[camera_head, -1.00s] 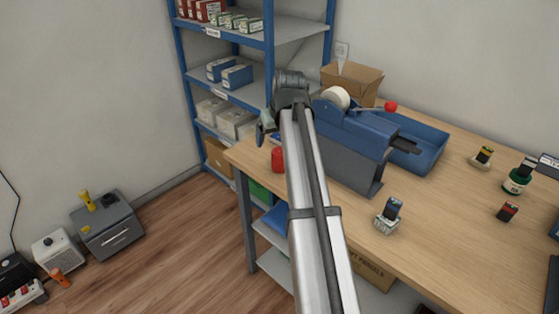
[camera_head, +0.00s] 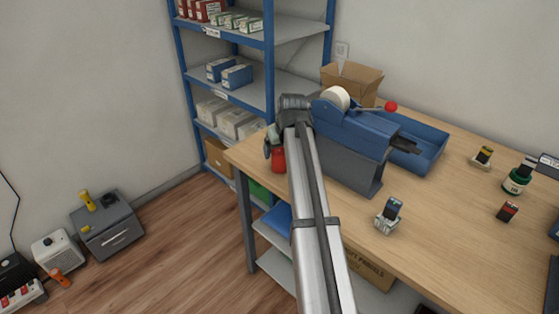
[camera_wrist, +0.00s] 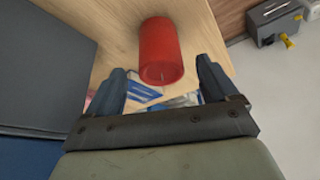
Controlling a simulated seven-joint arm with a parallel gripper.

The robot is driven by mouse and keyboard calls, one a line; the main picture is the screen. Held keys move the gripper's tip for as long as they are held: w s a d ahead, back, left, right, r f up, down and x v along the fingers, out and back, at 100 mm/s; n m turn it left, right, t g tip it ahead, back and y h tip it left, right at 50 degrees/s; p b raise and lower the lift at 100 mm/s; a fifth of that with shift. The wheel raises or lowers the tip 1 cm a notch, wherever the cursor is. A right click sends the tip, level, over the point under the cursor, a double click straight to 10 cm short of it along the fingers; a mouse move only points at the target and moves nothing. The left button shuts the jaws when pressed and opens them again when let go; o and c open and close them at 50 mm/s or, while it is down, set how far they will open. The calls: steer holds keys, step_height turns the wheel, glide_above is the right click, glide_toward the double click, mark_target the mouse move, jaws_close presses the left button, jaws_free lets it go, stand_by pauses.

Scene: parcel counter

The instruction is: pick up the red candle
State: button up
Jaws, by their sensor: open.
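The red candle (camera_head: 278,162) is a short cylinder on the wooden table, near its left end in the head view. My arm covers part of its right side there. In the wrist view the candle (camera_wrist: 160,45) appears whole, its round end facing my gripper. My gripper (camera_wrist: 162,78) is open and empty. Its two dark fingers lie left and right of the candle's near end, with a gap on each side. In the head view the gripper (camera_head: 270,143) is just above the candle. I cannot tell whether the fingers reach down beside it.
A blue and grey tape dispenser (camera_head: 345,140) stands close to the right of the candle. An open carton (camera_head: 352,80) and blue tray (camera_head: 420,158) are behind it. Stamps stand farther right, including one in front (camera_head: 388,216). A blue shelf rack (camera_head: 268,60) is behind the table's left end.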

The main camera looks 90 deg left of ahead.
mark_target(280, 152)
steer(key=x, duration=0.5)
steer(key=shift+r, duration=0.1)
steer(key=c, duration=1.2)
steer(key=shift+o, duration=0.2)
